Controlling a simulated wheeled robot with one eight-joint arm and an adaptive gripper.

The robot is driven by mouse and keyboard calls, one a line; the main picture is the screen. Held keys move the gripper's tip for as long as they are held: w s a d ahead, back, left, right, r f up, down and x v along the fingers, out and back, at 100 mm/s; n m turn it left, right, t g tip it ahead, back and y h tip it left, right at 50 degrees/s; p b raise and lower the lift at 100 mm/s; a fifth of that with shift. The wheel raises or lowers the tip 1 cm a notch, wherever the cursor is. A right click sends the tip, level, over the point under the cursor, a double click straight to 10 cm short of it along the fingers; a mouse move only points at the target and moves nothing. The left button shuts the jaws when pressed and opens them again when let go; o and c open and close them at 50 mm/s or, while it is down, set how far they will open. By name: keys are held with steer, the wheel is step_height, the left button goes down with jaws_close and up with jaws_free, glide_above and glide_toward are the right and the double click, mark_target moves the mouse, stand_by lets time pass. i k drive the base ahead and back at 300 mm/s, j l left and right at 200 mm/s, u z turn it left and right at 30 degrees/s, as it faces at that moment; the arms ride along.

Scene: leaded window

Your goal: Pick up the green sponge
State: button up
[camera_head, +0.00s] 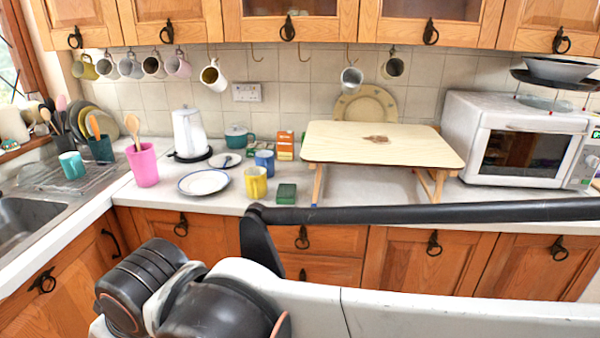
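The green sponge (286,194) is a small dark green block. It lies on the white countertop (225,208) near the front edge, just right of a yellow mug (256,184) and left of the leg of a small wooden table. Its top and front are visible and nothing covers it. My gripper cannot be made out in this view. Only black and white parts of my own body cross the lower part of the picture, with a long dark bar passing just below the sponge.
The wooden folding table (345,143) stands right of the sponge, with a white microwave (520,135) beyond. A blue mug (265,161), an orange box (285,146), a plate (203,183), a white kettle (189,132) and a pink cup (142,165) stand nearby. Mugs hang above.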

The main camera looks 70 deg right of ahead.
mark_target(286, 192)
steer(key=z, duration=1.8)
